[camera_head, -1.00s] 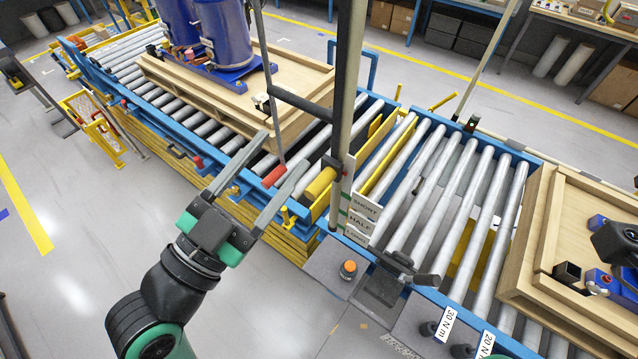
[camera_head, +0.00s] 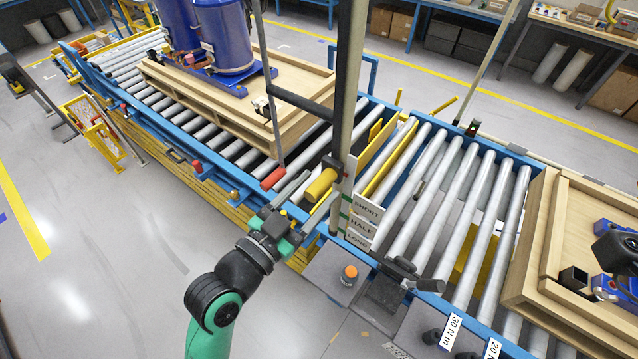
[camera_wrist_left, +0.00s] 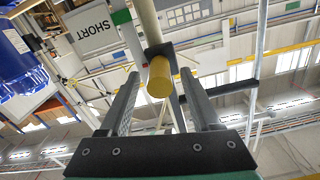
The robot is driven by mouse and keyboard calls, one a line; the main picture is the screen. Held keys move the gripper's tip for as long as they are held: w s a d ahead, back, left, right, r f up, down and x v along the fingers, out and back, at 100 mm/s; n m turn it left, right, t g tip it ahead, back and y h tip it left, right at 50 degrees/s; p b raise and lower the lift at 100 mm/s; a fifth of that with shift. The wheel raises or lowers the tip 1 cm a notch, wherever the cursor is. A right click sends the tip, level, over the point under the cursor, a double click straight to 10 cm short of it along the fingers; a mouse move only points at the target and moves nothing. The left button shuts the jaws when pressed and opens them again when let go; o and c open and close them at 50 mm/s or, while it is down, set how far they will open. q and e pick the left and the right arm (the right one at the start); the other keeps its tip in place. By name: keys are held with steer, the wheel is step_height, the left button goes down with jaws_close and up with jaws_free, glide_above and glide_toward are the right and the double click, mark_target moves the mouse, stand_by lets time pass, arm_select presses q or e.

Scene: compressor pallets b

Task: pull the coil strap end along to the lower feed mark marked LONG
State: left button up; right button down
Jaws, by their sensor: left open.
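A yellow cylindrical grip (camera_head: 321,184), which I take for the coil strap end, sits on a dark bracket on the upright post (camera_head: 347,110). I cannot make out the strap itself. Placards on the post read SHORT (camera_head: 368,208), HALF (camera_head: 362,227) and LONG (camera_head: 357,242), LONG lowest; the grip is above them. My left gripper (camera_head: 322,186) is open, its fingers reaching up on either side of the grip. In the left wrist view the grip (camera_wrist_left: 160,78) shows between the open fingers, with a gap each side.
A roller conveyor (camera_head: 408,190) runs behind the post. A wooden pallet with blue tanks (camera_head: 222,35) stands on it at upper left; another pallet (camera_head: 535,245) is at right. A red cylinder (camera_head: 273,178) is left of the grip. A console with an orange knob (camera_head: 350,272) is below.

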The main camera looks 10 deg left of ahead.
arm_select(q)
steer(key=shift+x, duration=0.85)
jaws_close()
stand_by(0.8)
